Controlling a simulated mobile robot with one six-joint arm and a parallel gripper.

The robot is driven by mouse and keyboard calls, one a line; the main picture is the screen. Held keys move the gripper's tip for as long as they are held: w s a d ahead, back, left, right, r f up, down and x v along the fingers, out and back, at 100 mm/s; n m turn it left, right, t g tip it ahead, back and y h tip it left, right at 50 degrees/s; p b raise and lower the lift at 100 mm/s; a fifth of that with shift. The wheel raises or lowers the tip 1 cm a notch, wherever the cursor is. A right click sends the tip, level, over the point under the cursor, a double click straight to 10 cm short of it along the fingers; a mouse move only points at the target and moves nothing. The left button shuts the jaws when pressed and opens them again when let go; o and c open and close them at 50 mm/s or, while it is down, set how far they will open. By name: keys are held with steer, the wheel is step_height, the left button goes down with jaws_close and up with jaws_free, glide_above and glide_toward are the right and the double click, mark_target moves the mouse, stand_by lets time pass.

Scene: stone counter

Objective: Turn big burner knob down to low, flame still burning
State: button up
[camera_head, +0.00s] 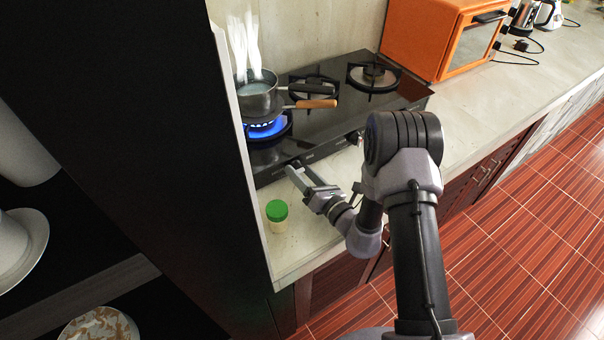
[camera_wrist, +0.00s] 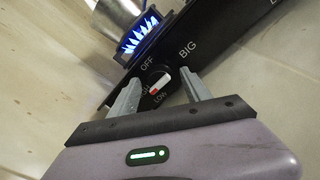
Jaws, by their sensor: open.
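The big burner knob (camera_wrist: 160,78) shows in the wrist view on the black stove front, beside the printed words OFF, BIG and LOW. Its red mark is on the lower side, close to LOW; I cannot tell its exact setting. My gripper (camera_wrist: 163,90) is open, its two fingertips on either side of the knob; contact cannot be told. In the head view my gripper (camera_head: 295,170) is at the stove's front left and largely hides the knob. A blue flame (camera_head: 266,128) burns under the steaming pot (camera_head: 257,99); the flame also shows in the wrist view (camera_wrist: 138,38).
A green-lidded jar (camera_head: 277,215) stands on the counter left of my gripper. Another knob (camera_head: 354,138) is farther right. An orange oven (camera_head: 440,38) stands beyond the stove. A dark cabinet fills the left.

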jaws_close()
steer(key=shift+n, duration=0.3)
steer(key=n+b, duration=0.2)
steer(key=n, duration=0.4)
steer(key=shift+s+a, duration=0.1)
steer(key=n+b, duration=0.2)
steer(key=n, duration=0.2)
steer(key=shift+h, duration=0.4)
steer(key=shift+a+n+b, duration=0.1)
steer(key=shift+n+b, duration=0.85)
steer(key=shift+n, duration=0.35)
steer(key=shift+r+n, duration=0.1)
steer(key=shift+n, duration=0.2)
jaws_free()
